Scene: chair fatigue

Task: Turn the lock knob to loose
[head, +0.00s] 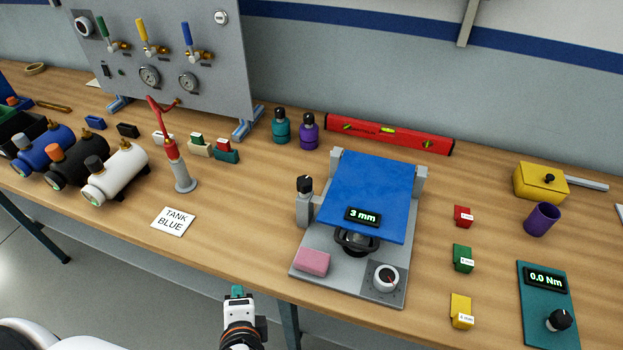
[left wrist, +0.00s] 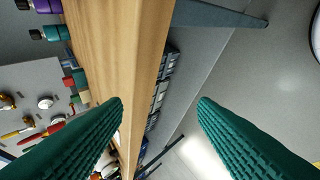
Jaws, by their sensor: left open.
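A grey fixture (head: 376,277) with a tilted blue plate (head: 372,195) stands on the bench; its display (head: 362,216) reads 3 mm. A round white-and-black knob (head: 386,278) sits on a dial at its front right corner. A black-topped knob (head: 304,184) tops a grey post on its left side. I cannot tell which is the lock knob, and no marks are readable. My left gripper (head: 238,291) is in front of the bench edge, left of the fixture and apart from it. Its green ridged fingers (left wrist: 160,112) are spread with nothing between them. My right gripper is out of view.
A pink block (head: 312,262) lies on the fixture's front left corner. Red, green and yellow blocks (head: 463,258) and a teal torque panel (head: 549,310) are to the right. A TANK BLUE card (head: 173,221) lies left. The bench's front edge (left wrist: 142,80) runs beside my gripper.

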